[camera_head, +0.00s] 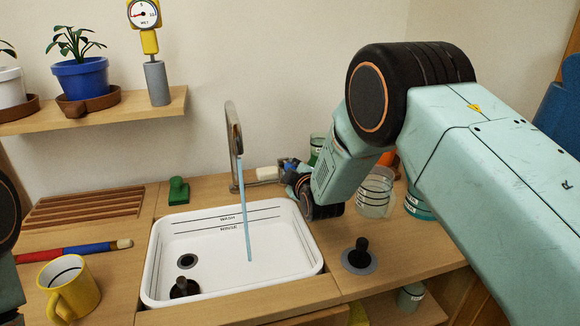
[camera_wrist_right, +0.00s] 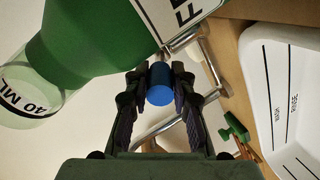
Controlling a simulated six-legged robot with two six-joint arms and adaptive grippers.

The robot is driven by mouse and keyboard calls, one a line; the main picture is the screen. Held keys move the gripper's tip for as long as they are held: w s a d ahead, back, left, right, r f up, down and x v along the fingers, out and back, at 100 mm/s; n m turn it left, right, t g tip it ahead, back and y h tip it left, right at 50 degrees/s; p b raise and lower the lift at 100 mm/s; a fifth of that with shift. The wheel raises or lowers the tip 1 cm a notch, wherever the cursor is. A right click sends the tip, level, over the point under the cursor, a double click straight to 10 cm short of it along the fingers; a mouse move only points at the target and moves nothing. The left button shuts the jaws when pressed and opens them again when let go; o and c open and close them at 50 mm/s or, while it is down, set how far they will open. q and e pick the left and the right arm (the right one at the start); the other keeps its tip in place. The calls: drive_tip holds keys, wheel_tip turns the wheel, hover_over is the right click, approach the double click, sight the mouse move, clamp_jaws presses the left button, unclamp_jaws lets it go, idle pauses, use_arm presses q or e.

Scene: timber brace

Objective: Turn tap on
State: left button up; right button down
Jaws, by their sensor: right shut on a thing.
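The metal tap (camera_head: 233,140) stands behind the white sink (camera_head: 310,245), with its spout arched over the basin. A pale blue stream of water (camera_head: 244,200) runs from the spout down into the basin. My right gripper (camera_head: 292,170) is beside the base of the tap, partly hidden by my right arm. In the right wrist view its fingers (camera_wrist_right: 160,80) are shut on the blue tap handle (camera_wrist_right: 160,88), one finger on each side. Metal tap pipe (camera_wrist_right: 160,125) shows behind the fingers. My left gripper is not in view; only part of my left arm shows at the left edge.
A green container (camera_wrist_right: 90,40) with a clear measuring part (camera_wrist_right: 30,85) is close to my right gripper. A clear cup (camera_head: 374,195) stands right of my wrist. A dark stopper (camera_head: 359,254), green stamp-like block (camera_head: 178,190) and yellow mug (camera_head: 72,292) surround the sink.

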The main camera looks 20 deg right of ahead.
drive_tip(key=shift+w+r, duration=0.1)
drive_tip(key=shift+r, duration=0.1)
drive_tip(key=c, duration=1.1)
unclamp_jaws()
drive_tip(key=shift+f, duration=0.1)
drive_tip(key=v, duration=1.2)
